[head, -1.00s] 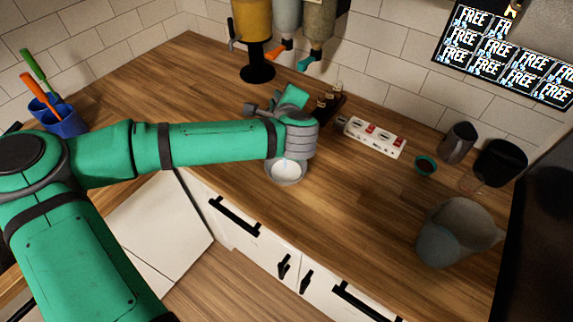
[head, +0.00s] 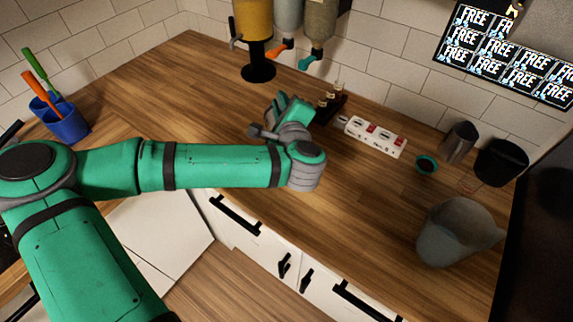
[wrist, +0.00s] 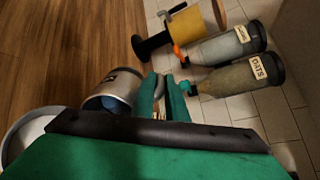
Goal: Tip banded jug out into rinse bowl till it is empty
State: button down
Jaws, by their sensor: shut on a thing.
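The banded jug (wrist: 118,92) is a silver metal vessel with a dark label, just left of my fingers in the wrist view. My gripper (wrist: 166,96) is shut on it, though the exact contact is hard to make out. The jug looks tilted in that view; I cannot see whether anything is in it. A pale round bowl (wrist: 22,134), which looks like the rinse bowl, is partly cut off at the lower left. In the head view my gripper (head: 288,112) is over the counter; the arm and hand hide both jug and bowl.
Dispensers (head: 285,22) hang at the back wall, with a small bottle rack (head: 328,106) below.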

jog(key=shift+s+d+r+t, duration=0.2)
jog(key=shift+s+t, duration=0.1)
jog(key=shift+s, duration=0.2)
jog(key=shift+s+r, duration=0.1)
jog(key=shift+s, duration=0.05)
jog(key=shift+w+a, duration=0.1)
jog(key=shift+w, duration=0.1)
jog(key=w+f+g, duration=0.1)
jog(key=w+g, duration=0.1)
jog(key=w, duration=0.1)
jog(key=w+f+g, duration=0.1)
jog(key=w, duration=0.1)
jog(key=shift+w+a+f+g, duration=0.1)
jog(key=shift+a+f+g, duration=0.05)
jog(key=shift+f+g, duration=0.2)
jog(key=shift+w+a+f+g+h, duration=0.15)
jog(key=shift+a+g+h, duration=0.05)
jog(key=shift+g+h, duration=0.1)
jog(key=shift+a+f, duration=0.1)
jog(key=shift+a, duration=0.25)
jog(key=shift+w+d+f+g, duration=0.1)
jog(key=shift+w+f+g, duration=0.4)
jog(key=shift+f+g, duration=0.2)
jog(key=w+a+f+g+h+b, duration=0.1)
jog(key=w+f+g+h, duration=0.1)
jog(key=w+g, duration=0.7)
jog(key=shift+a+f+g, duration=0.2)
jog(key=shift+f+g, duration=0.25)
jog(key=shift+f, duration=0.35)
